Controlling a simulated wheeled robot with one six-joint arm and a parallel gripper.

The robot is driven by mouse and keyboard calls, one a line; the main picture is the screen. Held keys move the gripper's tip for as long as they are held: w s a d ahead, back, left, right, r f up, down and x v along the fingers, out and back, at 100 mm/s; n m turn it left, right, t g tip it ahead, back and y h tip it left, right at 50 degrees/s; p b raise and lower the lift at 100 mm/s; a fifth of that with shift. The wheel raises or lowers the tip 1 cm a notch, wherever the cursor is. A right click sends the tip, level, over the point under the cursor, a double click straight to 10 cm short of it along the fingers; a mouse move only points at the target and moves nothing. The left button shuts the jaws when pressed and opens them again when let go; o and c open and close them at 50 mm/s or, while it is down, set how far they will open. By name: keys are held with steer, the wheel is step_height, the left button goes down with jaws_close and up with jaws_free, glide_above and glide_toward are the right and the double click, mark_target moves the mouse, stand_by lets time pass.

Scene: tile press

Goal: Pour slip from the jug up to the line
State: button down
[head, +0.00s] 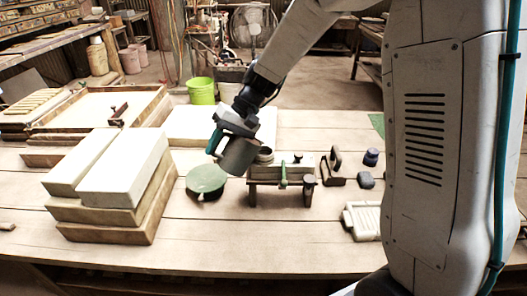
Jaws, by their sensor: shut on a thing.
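My gripper (232,126) is shut on the jug (239,157), a grey vessel with a teal handle, and holds it above the table. The jug is tilted; its inside, any slip and any fill line are not visible. I cannot tell whether jug and container touch.
Pale blocks (124,165) on wooden boards stand at the left, with a large framed tray (95,105) behind. Dark small tools (365,180) and a pale ribbed piece (363,219) lie at the right. The front of the table (240,245) is clear.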

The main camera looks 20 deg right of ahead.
steer(key=shift+d+r+y, duration=0.25)
steer(key=shift+r+y, duration=0.55)
steer(key=shift+r, duration=0.05)
stand_by(1.4)
steer(key=shift+w+d+r+y, duration=0.1)
steer(key=shift+d+r+y, duration=0.2)
steer(key=shift+r+y, duration=0.3)
steer(key=shift+w+d+r+y, duration=0.1)
steer(key=shift+d+r+y, duration=0.2)
steer(key=shift+r+y, duration=0.3)
stand_by(4.2)
